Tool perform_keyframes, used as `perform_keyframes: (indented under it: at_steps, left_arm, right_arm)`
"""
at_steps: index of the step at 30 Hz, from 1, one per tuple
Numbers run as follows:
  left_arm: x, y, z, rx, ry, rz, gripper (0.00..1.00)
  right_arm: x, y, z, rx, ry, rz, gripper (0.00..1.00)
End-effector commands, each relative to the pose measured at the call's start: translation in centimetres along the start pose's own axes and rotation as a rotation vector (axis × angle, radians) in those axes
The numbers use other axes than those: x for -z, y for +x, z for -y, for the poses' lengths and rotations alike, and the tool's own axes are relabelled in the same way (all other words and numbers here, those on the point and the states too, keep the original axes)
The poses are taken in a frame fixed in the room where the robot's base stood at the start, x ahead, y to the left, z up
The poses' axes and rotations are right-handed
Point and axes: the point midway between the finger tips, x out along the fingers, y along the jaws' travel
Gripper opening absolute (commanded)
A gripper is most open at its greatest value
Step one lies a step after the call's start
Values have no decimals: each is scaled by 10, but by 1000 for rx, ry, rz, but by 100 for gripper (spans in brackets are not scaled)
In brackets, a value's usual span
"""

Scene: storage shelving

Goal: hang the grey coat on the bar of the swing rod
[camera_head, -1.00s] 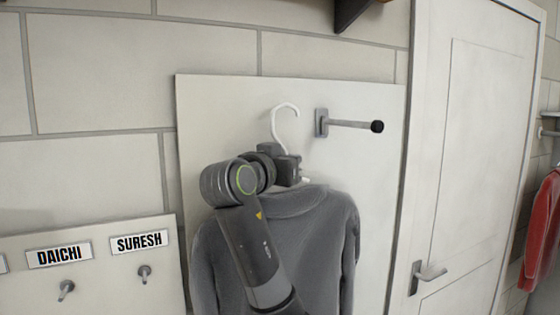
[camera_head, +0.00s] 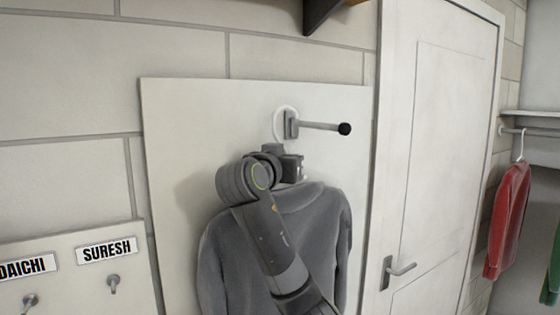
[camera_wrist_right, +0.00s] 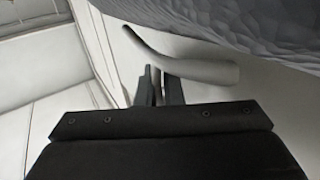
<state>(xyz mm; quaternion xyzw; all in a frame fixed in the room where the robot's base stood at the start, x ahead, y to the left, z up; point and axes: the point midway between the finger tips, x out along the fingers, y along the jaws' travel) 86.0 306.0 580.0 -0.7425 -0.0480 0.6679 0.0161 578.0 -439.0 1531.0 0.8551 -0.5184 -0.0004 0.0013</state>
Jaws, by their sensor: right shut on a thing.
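The grey coat (camera_head: 325,222) hangs upright on a white hanger in the head view. The hanger's hook (camera_head: 277,122) overlaps the wall bracket of the swing rod (camera_head: 320,126); I cannot tell whether it touches. The rod's bar sticks out to the right and ends in a black knob. My right gripper (camera_head: 300,168) is shut on the hanger just below the hook, above the collar. In the right wrist view, the gripper fingers (camera_wrist_right: 158,85) are close together by a white hanger part (camera_wrist_right: 190,65), with grey cloth (camera_wrist_right: 255,30) above. My left gripper is not in view.
The rod is fixed to a pale panel (camera_head: 185,120). A white door (camera_head: 435,150) with a lever handle stands right of it. Name-plated hooks (camera_head: 112,284) are at lower left, and a red coat (camera_head: 508,215) hangs at far right. A dark shelf bracket (camera_head: 318,12) is above.

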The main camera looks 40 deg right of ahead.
Motion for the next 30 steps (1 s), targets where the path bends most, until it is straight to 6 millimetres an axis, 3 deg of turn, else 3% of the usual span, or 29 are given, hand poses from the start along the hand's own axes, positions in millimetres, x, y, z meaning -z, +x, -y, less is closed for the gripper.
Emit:
perform_keyframes:
  at_steps: [18,21,30]
  left_arm:
    - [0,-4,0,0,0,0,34]
    - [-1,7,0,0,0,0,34]
    - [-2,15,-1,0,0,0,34]
  right_arm:
    - [2,37,-26,-2,2,-6,0]
    - [-9,35,-25,1,3,-4,0]
    - [-19,35,-24,1,3,-5,0]
